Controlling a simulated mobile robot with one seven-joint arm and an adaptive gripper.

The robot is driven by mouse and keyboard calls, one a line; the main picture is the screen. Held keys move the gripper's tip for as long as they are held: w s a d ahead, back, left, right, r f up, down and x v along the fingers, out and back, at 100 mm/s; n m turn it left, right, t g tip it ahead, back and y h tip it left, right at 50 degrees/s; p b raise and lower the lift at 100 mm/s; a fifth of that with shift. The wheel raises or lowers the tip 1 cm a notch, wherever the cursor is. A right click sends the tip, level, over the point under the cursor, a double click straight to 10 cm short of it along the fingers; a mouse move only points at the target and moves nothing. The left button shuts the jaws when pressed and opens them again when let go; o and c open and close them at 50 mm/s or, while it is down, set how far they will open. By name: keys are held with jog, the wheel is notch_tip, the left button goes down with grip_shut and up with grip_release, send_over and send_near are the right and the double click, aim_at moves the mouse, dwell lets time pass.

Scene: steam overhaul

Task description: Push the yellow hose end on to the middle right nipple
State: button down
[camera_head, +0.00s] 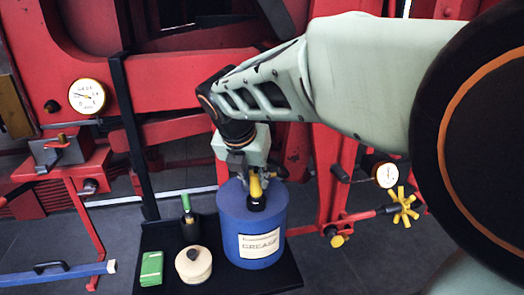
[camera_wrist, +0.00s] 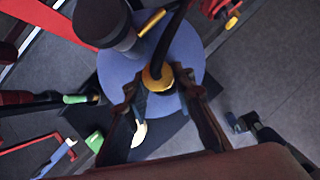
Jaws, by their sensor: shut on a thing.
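The yellow hose end (camera_head: 255,187) is at the top of the blue grease drum (camera_head: 240,222), in the grip of my gripper (camera_head: 258,176). In the wrist view the yellow hose end (camera_wrist: 155,78) shows as a yellow ring between my fingers (camera_wrist: 160,88). A black hose (camera_wrist: 179,35) runs up from near it. Whether the hose end touches the drum top is hard to tell. I cannot pick out the middle right nipple with certainty; small fittings sit on the red frame at right.
A black tray (camera_head: 272,278) carries the drum, a cream pot (camera_head: 193,264), a green box (camera_head: 151,268) and a green-topped bottle (camera_head: 188,215). A yellow handwheel (camera_head: 405,206) and a gauge (camera_head: 386,175) stand at right. Red machine frame (camera_head: 175,95) rises behind.

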jog(key=shift+r+p, duration=2.35)
jog(key=shift+r, duration=0.1)
jog(key=shift+s+f, duration=0.1)
jog(key=shift+s, duration=0.05)
